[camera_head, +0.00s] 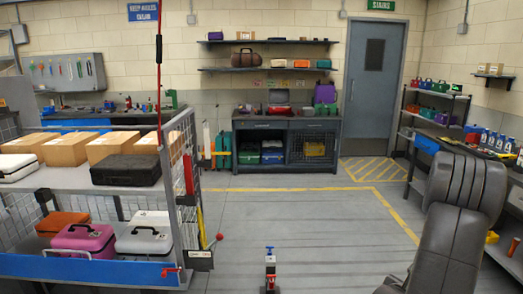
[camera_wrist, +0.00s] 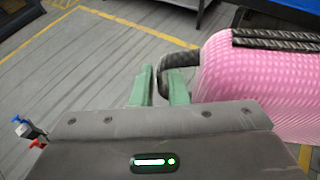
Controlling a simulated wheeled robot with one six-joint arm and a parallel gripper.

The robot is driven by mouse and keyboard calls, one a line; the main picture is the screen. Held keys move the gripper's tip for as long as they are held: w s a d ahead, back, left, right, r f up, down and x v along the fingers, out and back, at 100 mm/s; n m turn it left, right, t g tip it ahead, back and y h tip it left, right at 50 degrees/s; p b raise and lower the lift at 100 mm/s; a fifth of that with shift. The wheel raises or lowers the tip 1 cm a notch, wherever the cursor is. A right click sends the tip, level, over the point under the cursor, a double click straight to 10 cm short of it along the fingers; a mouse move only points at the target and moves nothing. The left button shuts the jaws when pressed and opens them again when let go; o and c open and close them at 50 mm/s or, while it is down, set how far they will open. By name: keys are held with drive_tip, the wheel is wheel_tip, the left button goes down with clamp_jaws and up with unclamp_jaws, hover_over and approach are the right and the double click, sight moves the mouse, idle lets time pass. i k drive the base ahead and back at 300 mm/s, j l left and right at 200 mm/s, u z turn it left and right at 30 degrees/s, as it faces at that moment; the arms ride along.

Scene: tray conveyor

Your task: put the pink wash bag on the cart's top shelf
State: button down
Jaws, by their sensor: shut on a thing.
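The pink wash bag (camera_wrist: 250,75) is at the right of the wrist view, ribbed, with black trim and a black handle loop (camera_wrist: 173,62). My gripper (camera_wrist: 162,88) has its green fingers at that loop and is shut on it, with the bag beside the fingers. The bag's right part is cut off by the picture edge. The gripper and this bag do not show in the head view. A shelved cart with mesh sides stands at the left of the head view; its top shelf (camera_head: 60,182) bears several cartons (camera_head: 66,149), a white case (camera_head: 16,167) and a black case (camera_head: 127,170).
The cart's lower level holds an orange case (camera_head: 62,223), a pink case (camera_head: 83,240) and a white case (camera_head: 145,234). A small post with a blue and red top (camera_head: 270,262) stands at the front centre. Open floor (camera_head: 300,215) lies beyond; a loaded workbench (camera_head: 465,145) lines the right.

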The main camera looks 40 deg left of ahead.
sight(60, 178)
drive_tip(key=j+u, duration=0.15)
drive_tip(key=u, duration=0.25)
drive_tip(key=j+u, duration=0.2)
drive_tip(key=u, duration=0.15)
drive_tip(key=j+u, duration=0.15)
drive_tip(key=u, duration=0.25)
drive_tip(key=j+u, duration=0.2)
drive_tip(key=u, duration=0.15)
drive_tip(key=i+j+u, duration=0.2)
drive_tip(key=j+u, duration=0.25)
drive_tip(key=i+j+u, duration=0.25)
drive_tip(key=j+u, duration=0.2)
drive_tip(key=i+j+u, duration=0.3)
drive_tip(key=u, duration=0.15)
